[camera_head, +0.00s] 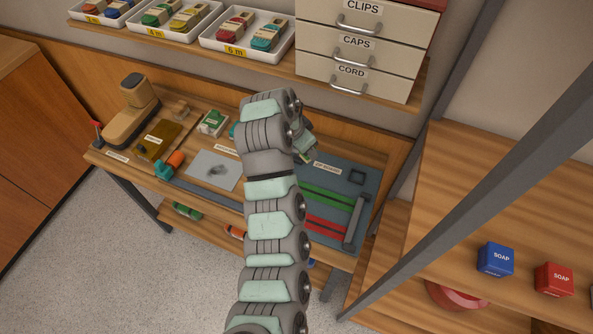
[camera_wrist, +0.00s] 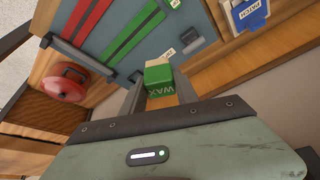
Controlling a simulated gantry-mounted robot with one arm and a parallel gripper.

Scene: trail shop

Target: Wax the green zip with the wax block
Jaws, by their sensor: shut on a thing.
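My gripper (camera_wrist: 160,88) is shut on the wax block (camera_wrist: 158,75), a green and white block marked WAX, seen between the fingers in the wrist view. In the head view my gripper (camera_head: 304,147) is largely behind my arm, over the back left of the blue-grey mat (camera_head: 362,163). The green zip (camera_head: 328,194) lies across the mat as two parallel green bands, its left end hidden by my arm. It also shows in the wrist view (camera_wrist: 134,32), apart from the block.
A red zip (camera_head: 326,226) lies in front of the green one. A grey bar (camera_head: 356,222) crosses their right ends. Left on the bench (camera_head: 228,203) are a boot (camera_head: 131,108), a grey cloth (camera_head: 213,170) and small items. Drawers (camera_head: 352,55) and trays (camera_head: 240,45) stand above.

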